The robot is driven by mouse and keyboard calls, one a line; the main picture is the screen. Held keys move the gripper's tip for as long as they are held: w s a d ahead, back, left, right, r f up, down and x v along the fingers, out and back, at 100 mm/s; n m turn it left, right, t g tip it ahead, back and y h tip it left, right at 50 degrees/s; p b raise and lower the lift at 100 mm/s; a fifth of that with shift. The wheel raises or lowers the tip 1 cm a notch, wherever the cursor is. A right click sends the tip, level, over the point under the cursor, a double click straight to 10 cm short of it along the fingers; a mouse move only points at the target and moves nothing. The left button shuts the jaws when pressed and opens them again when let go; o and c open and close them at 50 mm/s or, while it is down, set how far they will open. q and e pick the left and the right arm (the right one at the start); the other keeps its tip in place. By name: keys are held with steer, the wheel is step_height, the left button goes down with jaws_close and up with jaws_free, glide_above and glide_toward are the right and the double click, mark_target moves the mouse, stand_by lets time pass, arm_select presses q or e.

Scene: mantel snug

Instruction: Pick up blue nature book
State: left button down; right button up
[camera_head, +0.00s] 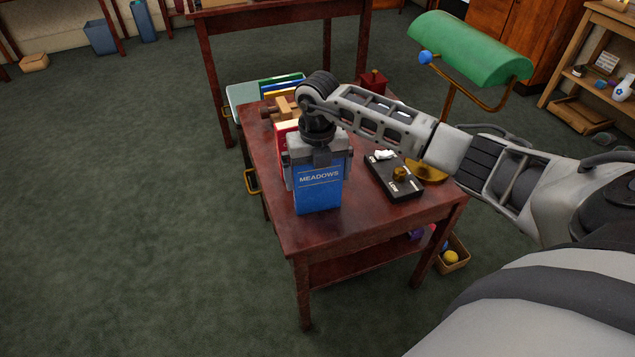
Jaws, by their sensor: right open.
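A blue book marked "MEADOWS" (319,192) stands upright on the dark red wooden table (375,222), near its front left corner. My right gripper (321,158) is directly over the book's top, pointing down, with its jaws open around the upper part of the book. I cannot tell whether the fingers touch it. The gripper hides the book's top edge. My left gripper is not in view.
A red book (284,138) stands just behind the blue one. A dark tray with small items (396,182) lies to the right. A green lamp (470,48) rises at the table's right. Open carpet (120,200) lies left.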

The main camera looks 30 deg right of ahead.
steer(key=c, duration=0.8)
steer(key=shift+r, duration=0.1)
steer(key=shift+r, duration=0.1)
